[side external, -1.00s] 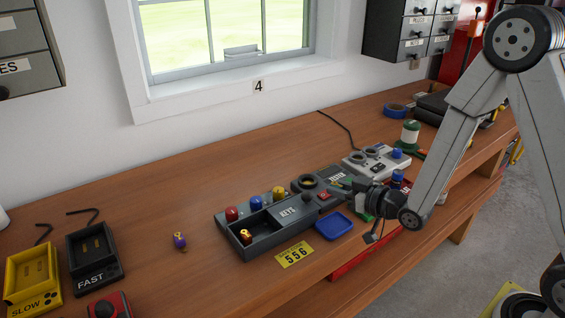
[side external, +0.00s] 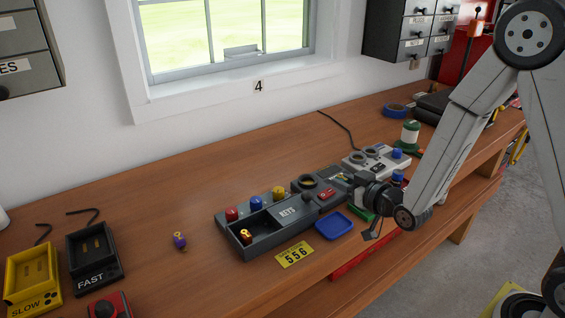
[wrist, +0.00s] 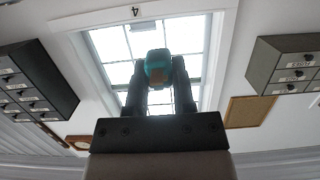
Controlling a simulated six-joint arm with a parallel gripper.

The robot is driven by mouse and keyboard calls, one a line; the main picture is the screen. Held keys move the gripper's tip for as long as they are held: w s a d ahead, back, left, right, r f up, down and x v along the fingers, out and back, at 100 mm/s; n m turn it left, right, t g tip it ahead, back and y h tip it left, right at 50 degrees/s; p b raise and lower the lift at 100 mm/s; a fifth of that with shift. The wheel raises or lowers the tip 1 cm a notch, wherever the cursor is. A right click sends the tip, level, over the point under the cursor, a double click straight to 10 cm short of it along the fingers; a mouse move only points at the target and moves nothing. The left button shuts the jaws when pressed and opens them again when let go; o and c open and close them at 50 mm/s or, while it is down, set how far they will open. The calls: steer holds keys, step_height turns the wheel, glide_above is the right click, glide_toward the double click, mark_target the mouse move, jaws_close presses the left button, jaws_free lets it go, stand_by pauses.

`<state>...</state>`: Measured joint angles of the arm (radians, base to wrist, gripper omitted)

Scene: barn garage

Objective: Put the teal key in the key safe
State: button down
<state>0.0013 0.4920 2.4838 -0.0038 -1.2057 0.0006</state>
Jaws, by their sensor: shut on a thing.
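The teal key (wrist: 157,66) shows in the wrist view between my two fingertips, with a brownish face towards the camera. My gripper (wrist: 158,78) is shut on it. In the side external view my gripper (side external: 350,181) is over the right part of the bench, right of the key safe, and the key cannot be made out there. The key safe (side external: 262,249) is a long grey box marked KEYS. Its left part is an open compartment with an orange-gold key (side external: 246,236) in it. Red, blue and yellow knobs stand along its back edge.
A grey panel (side external: 318,186) and a light control box (side external: 368,160) stand near my gripper. The bench's left middle is clear.

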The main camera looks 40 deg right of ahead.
steer(key=shift+a+f+y, duration=0.1)
steer(key=shift+f+y, duration=0.05)
steer(key=shift+y, duration=0.15)
stand_by(0.4)
steer(key=shift+a+f+n+y, duration=0.25)
steer(key=shift+a+n+y, duration=0.05)
steer(key=shift+n+y, duration=0.3)
steer(key=shift+a+f+n+y, duration=0.25)
steer(key=shift+n+y, duration=0.25)
steer(key=shift+y, duration=0.1)
steer(key=shift+f, duration=0.1)
glide_above(335, 226)
steer(key=shift+f, duration=2.85)
steer(key=shift+f, duration=0.15)
steer(key=shift+f, duration=1.75)
steer(key=shift+f, duration=0.15)
steer(key=shift+c, duration=2.3)
jaws_free()
